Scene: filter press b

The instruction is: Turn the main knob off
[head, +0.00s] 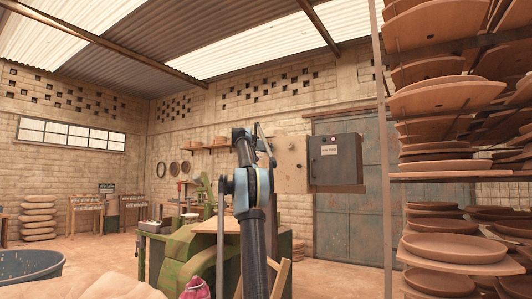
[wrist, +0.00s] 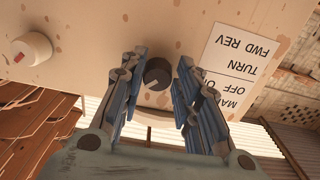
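A cream control panel (wrist: 100,20) fills much of the wrist view, seen upside down. A dark round knob (wrist: 157,72) sits on it between the fingers of my gripper (wrist: 159,62), which is open. One finger is on each side of the knob; I cannot tell whether either touches it. A pale knob (wrist: 31,48) with a red mark is to the left. A white label (wrist: 236,67) with words including OFF, TURN, FWD and REV is to the right. In the head view my gripper (head: 264,142) is at the panel (head: 292,165); the knobs are hidden there.
A dark box (head: 336,160) with a small label adjoins the panel's right side. A rack of clay dishes (head: 455,165) stands at the right. A green machine (head: 185,245) is in front, left of my arm. Floor at the left shows some free room.

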